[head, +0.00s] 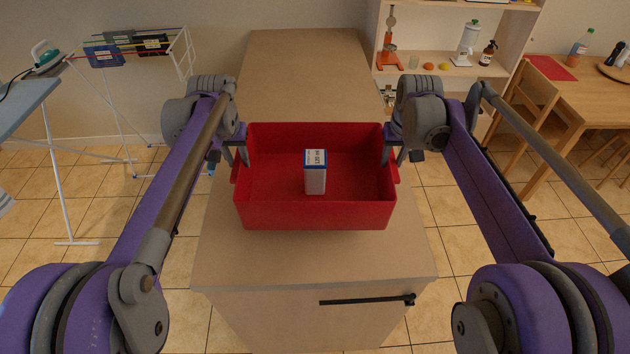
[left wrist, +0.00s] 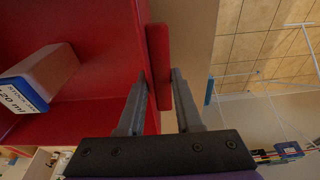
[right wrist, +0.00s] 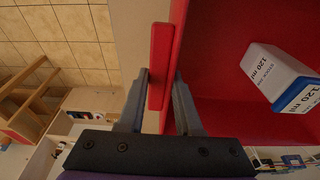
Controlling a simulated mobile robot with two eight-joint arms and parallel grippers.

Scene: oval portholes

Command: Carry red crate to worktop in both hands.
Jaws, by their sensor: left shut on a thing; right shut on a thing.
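The red crate (head: 315,216) is over the near part of the long wooden worktop (head: 310,262) and looks level. I cannot tell whether it rests on the top or hangs just above it. My left gripper (head: 240,158) is shut on the crate's left side handle, a red bar that shows in the left wrist view (left wrist: 160,65). My right gripper (head: 391,158) is shut on the right side handle, seen in the right wrist view (right wrist: 160,65).
The worktop is bare behind the crate and in front of it. A black bar handle (head: 367,300) is on its front. A drying rack (head: 125,50) and ironing board (head: 25,105) stand left. Shelves (head: 440,72), a chair (head: 535,115) and a table (head: 590,95) stand right.

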